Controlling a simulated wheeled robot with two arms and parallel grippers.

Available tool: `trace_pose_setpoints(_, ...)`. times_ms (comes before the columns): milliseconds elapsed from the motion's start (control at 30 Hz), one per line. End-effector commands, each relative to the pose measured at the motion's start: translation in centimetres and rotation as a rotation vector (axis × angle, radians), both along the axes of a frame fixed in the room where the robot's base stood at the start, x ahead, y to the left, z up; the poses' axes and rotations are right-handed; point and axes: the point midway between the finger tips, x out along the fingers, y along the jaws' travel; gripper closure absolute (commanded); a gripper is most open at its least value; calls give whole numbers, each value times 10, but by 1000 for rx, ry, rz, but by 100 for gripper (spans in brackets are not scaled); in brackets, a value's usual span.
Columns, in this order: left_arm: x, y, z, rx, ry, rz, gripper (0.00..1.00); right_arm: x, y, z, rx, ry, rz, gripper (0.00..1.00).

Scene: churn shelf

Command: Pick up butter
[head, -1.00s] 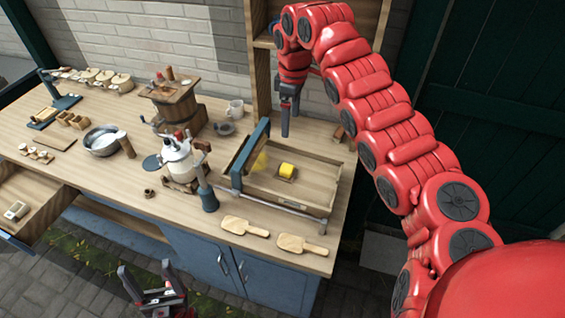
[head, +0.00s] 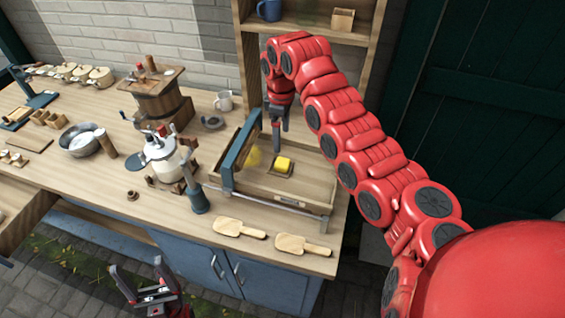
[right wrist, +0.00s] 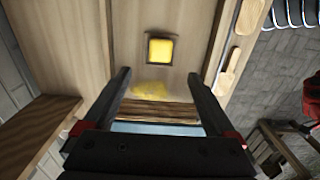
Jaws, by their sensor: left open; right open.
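The butter (head: 283,163) is a small yellow block on a small dark-edged base inside a wooden tray (head: 306,202) on the counter. It also shows in the right wrist view (right wrist: 160,49), beyond and between my fingertips. My right gripper (head: 277,142) points down over the tray's back part, behind the butter and apart from it. In the right wrist view the right gripper (right wrist: 159,85) is open and empty. My left gripper (head: 138,270) is low in front of the counter, open and empty.
A blue-framed upright (head: 240,155) stands across the tray, left of the butter, with a yellowish patch by it. Two wooden paddles (head: 240,229) lie in front. A metal churn (head: 168,160) stands to the left. A wooden shelf (head: 310,30) rises behind.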

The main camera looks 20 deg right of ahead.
Motion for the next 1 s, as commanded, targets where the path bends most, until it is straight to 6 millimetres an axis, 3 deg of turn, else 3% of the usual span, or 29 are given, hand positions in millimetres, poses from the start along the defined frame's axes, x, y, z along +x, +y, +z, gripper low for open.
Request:
trace_pose_setpoints(300, 0, 0, 8, 0, 0, 0, 25, 0, 2, -45, 4, 2, 0, 9)
trace_pose_setpoints(567, 0, 0, 12, 0, 0, 0, 25, -1, 0, -58, 1, 0, 0, 9)
trace_pose_setpoints(800, 0, 0, 42, 0, 0, 0, 25, -7, -1, -82, 2, 8, 0, 9)
trace_pose_setpoints(1000, 0, 0, 46, 0, 0, 0, 25, -5, -2, -108, 0, 2, 0, 9)
